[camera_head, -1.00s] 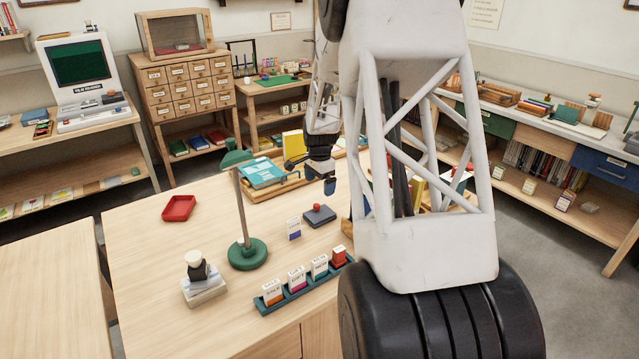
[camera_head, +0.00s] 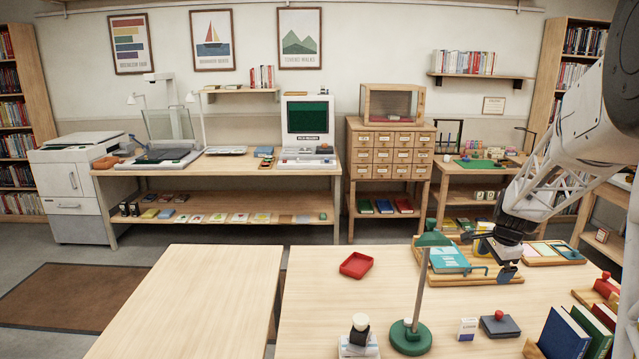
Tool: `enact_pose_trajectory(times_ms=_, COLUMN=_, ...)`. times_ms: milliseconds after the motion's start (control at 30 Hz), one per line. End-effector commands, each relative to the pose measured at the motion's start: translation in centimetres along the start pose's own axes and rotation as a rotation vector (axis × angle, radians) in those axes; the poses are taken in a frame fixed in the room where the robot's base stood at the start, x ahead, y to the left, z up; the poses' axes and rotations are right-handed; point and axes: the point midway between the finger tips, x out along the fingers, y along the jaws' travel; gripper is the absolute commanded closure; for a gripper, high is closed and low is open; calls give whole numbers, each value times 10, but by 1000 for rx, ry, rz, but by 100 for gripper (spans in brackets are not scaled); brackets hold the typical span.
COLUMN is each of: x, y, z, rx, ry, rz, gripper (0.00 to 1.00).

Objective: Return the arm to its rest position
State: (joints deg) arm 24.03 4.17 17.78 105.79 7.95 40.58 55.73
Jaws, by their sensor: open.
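My white lattice arm reaches in from the right edge of the head view. My gripper (camera_head: 505,273) hangs at its end, fingers down, over the right part of the wooden table (camera_head: 320,310). It is just in front of the wooden tray (camera_head: 440,279) that holds a teal book (camera_head: 449,258). The dark fingers are small here, and I see nothing held between them. Whether the fingertips touch the tray's edge I cannot tell.
A green lamp (camera_head: 411,337) stands left of my gripper. A stamp pad (camera_head: 499,327) and a small card box (camera_head: 467,329) lie in front of it. Upright books (camera_head: 563,334) stand at the lower right. A red tray (camera_head: 356,265) sits further left, with bare tabletop around it.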

Motion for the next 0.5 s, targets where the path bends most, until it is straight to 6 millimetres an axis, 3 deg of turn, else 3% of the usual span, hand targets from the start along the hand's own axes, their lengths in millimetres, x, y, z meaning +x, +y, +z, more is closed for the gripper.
enact_pose_trajectory(times_ms=233, x=-62, y=-16, z=48, rx=-57, ry=17, rz=-165, gripper=0)
enact_pose_trajectory(times_ms=500, x=-118, y=-18, z=95, rx=-125, ry=36, rz=-304, gripper=0)
